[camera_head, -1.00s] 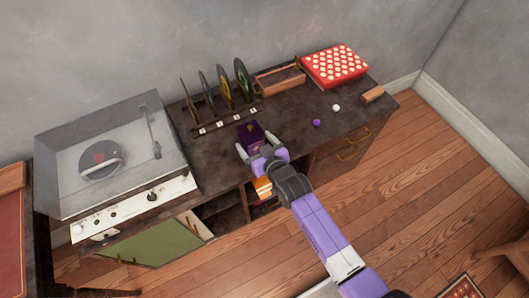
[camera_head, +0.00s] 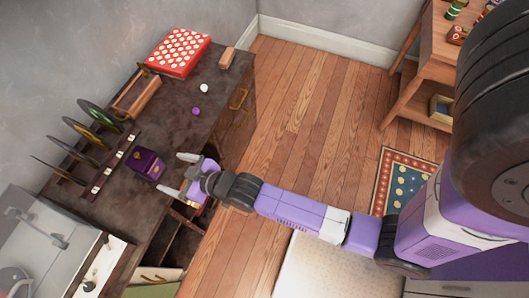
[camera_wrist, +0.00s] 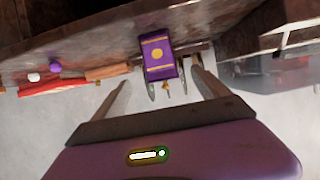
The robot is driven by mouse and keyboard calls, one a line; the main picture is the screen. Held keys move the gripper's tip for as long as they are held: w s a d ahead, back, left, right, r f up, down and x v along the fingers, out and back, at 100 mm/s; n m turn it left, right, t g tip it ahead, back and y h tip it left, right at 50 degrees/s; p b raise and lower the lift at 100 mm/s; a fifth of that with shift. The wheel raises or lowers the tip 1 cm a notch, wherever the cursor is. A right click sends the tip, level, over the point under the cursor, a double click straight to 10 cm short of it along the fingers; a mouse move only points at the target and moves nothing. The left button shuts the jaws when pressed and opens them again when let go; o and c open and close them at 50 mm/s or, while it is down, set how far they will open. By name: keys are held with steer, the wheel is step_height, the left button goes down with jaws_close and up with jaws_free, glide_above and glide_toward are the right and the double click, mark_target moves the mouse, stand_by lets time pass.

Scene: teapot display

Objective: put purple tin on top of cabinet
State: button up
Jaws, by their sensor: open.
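My gripper (camera_head: 177,174) is open and empty at the cabinet's front edge. A gap separates its fingertips from the tin. In the wrist view both fingers of my gripper (camera_wrist: 160,78) are spread apart.
A record rack (camera_head: 108,165) holds several discs behind the tin. A turntable (camera_head: 45,245) stands at lower left. A purple ball (camera_head: 196,111), a white ball (camera_head: 204,88) and a red dotted box (camera_head: 178,52) are farther along the top. A wooden shelf (camera_head: 420,85) stands across the floor.

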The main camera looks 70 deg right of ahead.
steer(key=s+f+v, duration=0.1)
steer(key=f+v, duration=0.1)
steer(key=v, duration=1.7)
steer(key=s+r+t, duration=0.1)
steer(key=s+r, duration=1.1)
steer(key=r, duration=0.1)
steer(key=shift+r, duration=0.4)
steer(key=shift+d+f, duration=0.1)
